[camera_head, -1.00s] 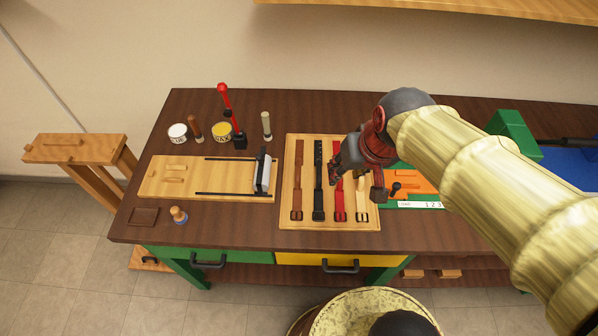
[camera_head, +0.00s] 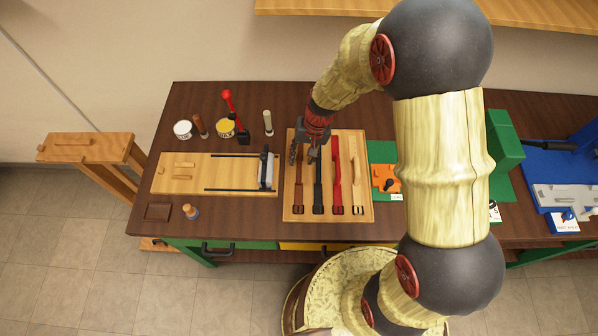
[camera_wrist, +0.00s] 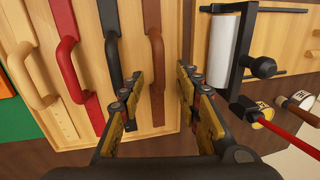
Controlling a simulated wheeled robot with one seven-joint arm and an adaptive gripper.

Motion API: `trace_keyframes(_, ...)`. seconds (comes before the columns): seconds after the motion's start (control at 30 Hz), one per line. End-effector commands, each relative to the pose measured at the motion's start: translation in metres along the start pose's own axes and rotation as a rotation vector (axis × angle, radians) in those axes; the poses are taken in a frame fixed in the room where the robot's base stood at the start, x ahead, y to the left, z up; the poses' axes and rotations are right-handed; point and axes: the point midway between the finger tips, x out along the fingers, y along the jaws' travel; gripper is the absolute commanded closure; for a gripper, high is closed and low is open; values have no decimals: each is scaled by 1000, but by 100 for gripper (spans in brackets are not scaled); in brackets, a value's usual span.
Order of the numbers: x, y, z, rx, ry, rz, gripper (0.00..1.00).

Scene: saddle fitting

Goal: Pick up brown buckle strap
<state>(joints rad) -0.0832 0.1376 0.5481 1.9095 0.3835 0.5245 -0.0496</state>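The brown buckle strap (camera_head: 299,185) lies on the light wooden board, leftmost in a row of straps, with its buckle end toward the front edge. My gripper (camera_head: 304,156) is over the far part of the board, above the brown and black straps. In the wrist view my gripper (camera_wrist: 158,88) has its two fingers spread apart with nothing clamped between them. The head view hides the strap's far end behind my gripper.
A black strap (camera_head: 318,190), a red strap (camera_head: 337,180) and a tan strap (camera_head: 357,180) lie beside it on the board (camera_head: 368,205). A white roller (camera_head: 267,172) stands left of the board. Tins and a red-handled tool (camera_head: 229,100) stand behind.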

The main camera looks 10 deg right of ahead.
Motion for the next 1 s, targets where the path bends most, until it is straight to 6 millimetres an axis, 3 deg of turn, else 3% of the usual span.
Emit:
trace_keyframes(0.47, 52, 1, 1, -1, 0, 0, 67)
trace_keyframes(0.7, 53, 1, 1, -1, 2, 0, 67)
trace_keyframes(1.0, 53, 1, 1, -1, 1, 0, 84)
